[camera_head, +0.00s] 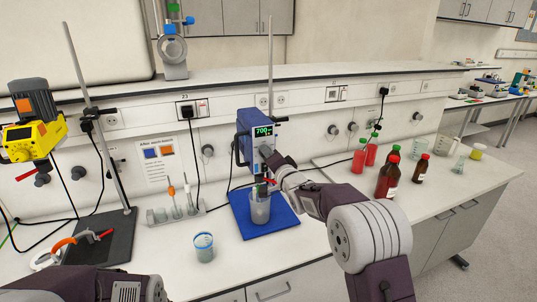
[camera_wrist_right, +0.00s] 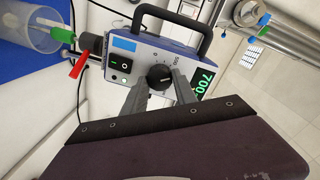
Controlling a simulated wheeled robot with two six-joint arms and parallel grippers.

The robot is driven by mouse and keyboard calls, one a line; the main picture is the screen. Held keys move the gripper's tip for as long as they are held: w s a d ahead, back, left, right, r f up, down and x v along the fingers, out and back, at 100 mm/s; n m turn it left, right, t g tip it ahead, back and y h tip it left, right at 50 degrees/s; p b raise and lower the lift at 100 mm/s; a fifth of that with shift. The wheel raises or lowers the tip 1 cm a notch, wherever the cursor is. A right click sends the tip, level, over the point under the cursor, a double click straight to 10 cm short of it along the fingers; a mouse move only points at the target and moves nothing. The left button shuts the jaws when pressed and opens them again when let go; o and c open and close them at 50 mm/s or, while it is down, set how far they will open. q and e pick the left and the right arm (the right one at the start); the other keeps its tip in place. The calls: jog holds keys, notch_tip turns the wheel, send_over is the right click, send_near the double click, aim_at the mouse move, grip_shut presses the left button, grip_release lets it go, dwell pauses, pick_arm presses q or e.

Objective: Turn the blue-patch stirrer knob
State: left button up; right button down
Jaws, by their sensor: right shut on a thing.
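The blue stirrer (camera_head: 245,142) stands on a rod over a blue base (camera_head: 278,218), its green display reading 700. In the right wrist view it shows a blue patch (camera_wrist_right: 123,44), a power switch (camera_wrist_right: 121,65) and a round black knob (camera_wrist_right: 159,77). My right gripper (camera_head: 268,153) is at the stirrer's front. In the right wrist view its two fingers (camera_wrist_right: 160,84) stand on either side of the knob, shut on it. In the head view the gripper hides the knob. Only part of my left arm shows at the bottom left; its gripper is out of view.
A beaker (camera_head: 260,209) stands under the stirrer. A yellow stirrer (camera_head: 33,140) with an orange patch is at the left. Red bottles (camera_head: 360,157) and brown bottles (camera_head: 388,178) stand to the right. The right bench end has free room.

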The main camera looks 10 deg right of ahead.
jog(key=shift+m, duration=0.3)
dwell(0.4)
jog(key=c, duration=1)
grip_release()
jog(key=shift+o, duration=0.2)
jog(key=b+v, duration=0.3)
jog(key=v, duration=0.6)
jog(key=shift+d, duration=0.1)
